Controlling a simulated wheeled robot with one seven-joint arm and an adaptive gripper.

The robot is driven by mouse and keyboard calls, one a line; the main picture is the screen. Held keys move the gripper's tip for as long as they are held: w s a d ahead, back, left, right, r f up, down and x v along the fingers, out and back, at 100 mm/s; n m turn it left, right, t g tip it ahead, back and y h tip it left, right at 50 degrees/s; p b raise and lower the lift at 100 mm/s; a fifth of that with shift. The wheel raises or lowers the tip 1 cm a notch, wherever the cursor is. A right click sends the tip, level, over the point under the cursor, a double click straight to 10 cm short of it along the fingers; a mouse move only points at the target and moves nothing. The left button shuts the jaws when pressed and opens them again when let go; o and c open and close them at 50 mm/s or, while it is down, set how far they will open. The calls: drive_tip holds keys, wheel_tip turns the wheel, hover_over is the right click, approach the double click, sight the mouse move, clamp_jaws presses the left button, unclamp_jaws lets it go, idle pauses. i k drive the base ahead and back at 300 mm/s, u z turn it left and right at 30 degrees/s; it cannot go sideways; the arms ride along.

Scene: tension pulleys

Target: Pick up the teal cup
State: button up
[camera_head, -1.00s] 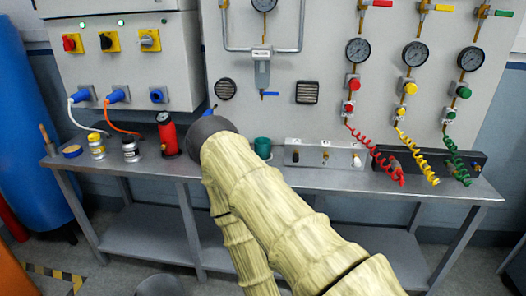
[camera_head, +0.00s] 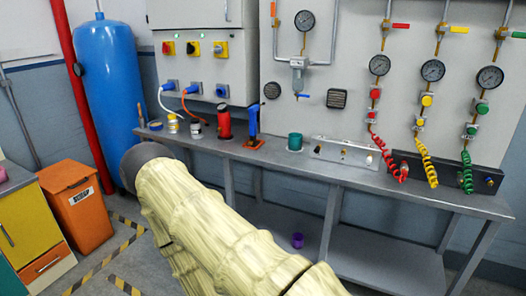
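The teal cup (camera_head: 295,141) stands upright on the grey metal bench (camera_head: 330,172), right of the blue-handled tool and left of the small metal valve block. My arm, in a pale yellow ribbed cover, reaches across the lower middle of the view, and its dark end points left, well away from the cup. My gripper's fingers do not show.
A red bottle (camera_head: 224,122), a blue-handled tool (camera_head: 254,127) and small jars (camera_head: 173,123) stand left of the cup. A metal valve block (camera_head: 345,150) and coiled hoses (camera_head: 426,163) are to the right. A purple cup (camera_head: 297,240) is on the lower shelf. An orange bin (camera_head: 76,206) stands left.

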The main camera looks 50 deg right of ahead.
sight(295, 139)
drive_tip(key=u, duration=0.4)
drive_tip(key=i, duration=1.95)
drive_tip(key=z, duration=1.35)
drive_tip(key=i, duration=0.75)
drive_tip(key=z, duration=0.9)
